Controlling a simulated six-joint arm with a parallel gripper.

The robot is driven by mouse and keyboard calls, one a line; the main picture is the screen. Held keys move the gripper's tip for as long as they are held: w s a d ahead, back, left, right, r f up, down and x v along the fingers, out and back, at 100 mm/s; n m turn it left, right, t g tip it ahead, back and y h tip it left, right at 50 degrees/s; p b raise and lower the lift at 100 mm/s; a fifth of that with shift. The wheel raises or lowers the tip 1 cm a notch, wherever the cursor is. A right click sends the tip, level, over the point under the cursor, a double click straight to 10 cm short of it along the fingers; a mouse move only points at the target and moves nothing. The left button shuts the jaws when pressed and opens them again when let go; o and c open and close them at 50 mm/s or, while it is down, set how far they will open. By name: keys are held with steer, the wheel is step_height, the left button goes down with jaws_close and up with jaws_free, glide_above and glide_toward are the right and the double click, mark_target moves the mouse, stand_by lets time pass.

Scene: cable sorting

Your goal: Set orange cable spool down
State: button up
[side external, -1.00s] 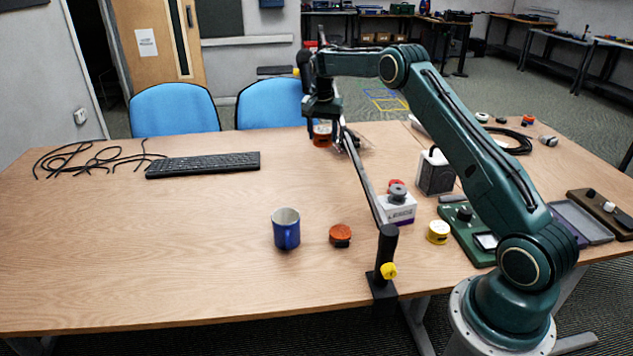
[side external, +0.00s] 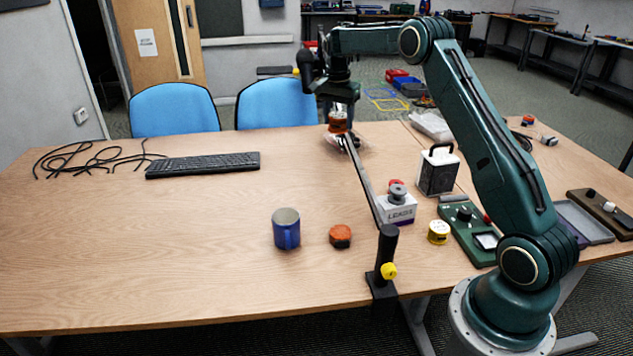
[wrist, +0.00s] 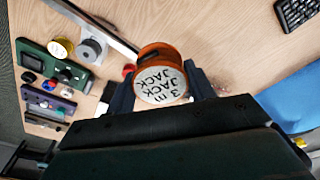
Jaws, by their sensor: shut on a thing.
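My gripper (side external: 338,104) is at the far edge of the table, pointing down. It is shut on an orange cable spool (side external: 338,123). In the wrist view the held spool (wrist: 158,78) sits between the two fingers and shows a white label reading "3 m JACK". In the side view it appears near a clear bag (side external: 352,144); I cannot tell whether they touch.
A blue mug (side external: 286,229), a yellow spool (side external: 438,231) and a LEADS box (side external: 397,209) with a grey spool on top stand around the front. A black post (side external: 386,262) carries a long bar toward the back. The table's left front is clear.

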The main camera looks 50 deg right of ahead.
steer(key=s+a+m+g, duration=0.1)
steer(key=s+a+m, duration=0.4)
steer(key=s, duration=0.6)
steer(key=s+a+f+m+y, duration=0.1)
steer(key=s+a+m, duration=0.1)
steer(key=s+m, duration=0.7)
steer(key=s+a+m+g, duration=0.1)
steer(key=s+a+m, duration=0.3)
steer(key=s, duration=0.9)
steer(key=shift+s+d+f, duration=0.1)
steer(key=shift+f, duration=1.25)
steer(key=shift+s+d+f, duration=0.1)
steer(key=shift+f, duration=1.2)
step_height(320, 180, down, 16)
steer(key=shift+f, duration=0.2)
steer(key=shift+f, duration=0.1)
steer(key=shift+f, duration=1.7)
steer(key=shift+f, duration=0.1)
